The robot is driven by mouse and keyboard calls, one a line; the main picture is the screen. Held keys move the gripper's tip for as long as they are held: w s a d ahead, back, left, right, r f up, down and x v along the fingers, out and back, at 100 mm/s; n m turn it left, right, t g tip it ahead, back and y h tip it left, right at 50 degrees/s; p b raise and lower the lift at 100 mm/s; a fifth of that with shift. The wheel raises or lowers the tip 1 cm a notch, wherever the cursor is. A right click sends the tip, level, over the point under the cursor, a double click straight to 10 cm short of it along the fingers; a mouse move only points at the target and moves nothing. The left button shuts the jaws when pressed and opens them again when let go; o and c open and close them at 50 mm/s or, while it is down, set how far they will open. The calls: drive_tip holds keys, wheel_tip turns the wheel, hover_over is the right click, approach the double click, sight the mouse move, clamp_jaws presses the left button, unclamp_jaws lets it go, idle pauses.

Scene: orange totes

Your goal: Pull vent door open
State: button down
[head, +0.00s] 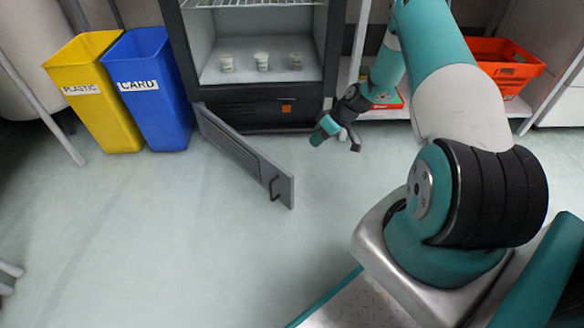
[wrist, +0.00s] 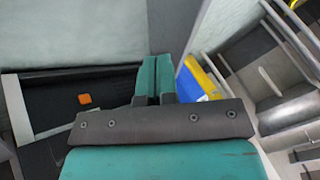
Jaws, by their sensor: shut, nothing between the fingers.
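The vent door (head: 245,155) is a long grey louvred panel at the foot of the fridge. In the head view it stands swung out over the floor, its left end by the fridge's lower left corner. A dark handle (head: 273,188) is on its free end. My gripper (head: 320,134) is to the right of the door, in front of the fridge base and apart from the handle. In the wrist view, the teal fingers of my gripper (wrist: 158,72) are together with nothing between them. I cannot clearly tell the door in the wrist view.
The fridge base (head: 260,115) is dark, with an orange switch (head: 287,107), also in the wrist view (wrist: 85,98). Several cups sit inside. Yellow (head: 100,95) and blue (head: 155,95) bins stand left. Orange totes (head: 500,62) are on a right shelf. Floor in front is clear.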

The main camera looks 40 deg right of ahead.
drive_tip(key=w+a+f+b, duration=0.2)
drive_tip(key=a+f+b, duration=0.4)
drive_tip(key=a+f, duration=0.2)
drive_tip(key=shift+w+a+f+b, duration=0.2)
drive_tip(key=shift+a+b, duration=0.2)
drive_tip(key=shift+a, duration=0.05)
